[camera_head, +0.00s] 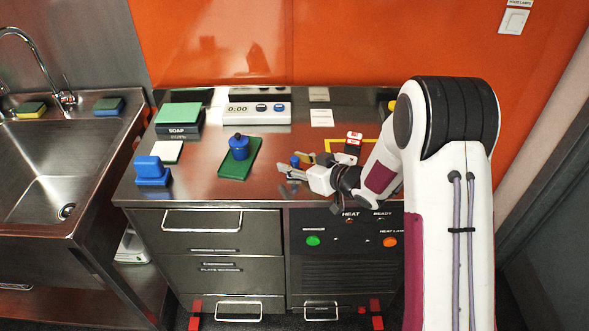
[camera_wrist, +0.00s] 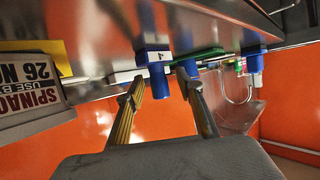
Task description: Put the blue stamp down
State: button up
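A small blue stamp with a white label shows in the wrist view (camera_wrist: 158,80), where the picture is turned over and its handle points down. It stands on the steel counter (camera_head: 215,195). In the head view only its blue top (camera_head: 295,161) shows, just behind my gripper (camera_head: 287,174). In the wrist view my gripper's fingers (camera_wrist: 163,85) are spread, with the blue handle between or just beyond their tips and gaps on both sides. The head view also shows a blue round-knobbed piece (camera_head: 238,147) on a green mat (camera_head: 235,170).
A larger blue block (camera_head: 152,172) stands near the counter's left front. A spinach label (camera_wrist: 30,90) hangs close at left in the wrist view. The sink is left.

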aim_at(294, 159)
grip_shut()
jog(key=shift+r, duration=0.1)
jog(key=shift+r, duration=4.9)
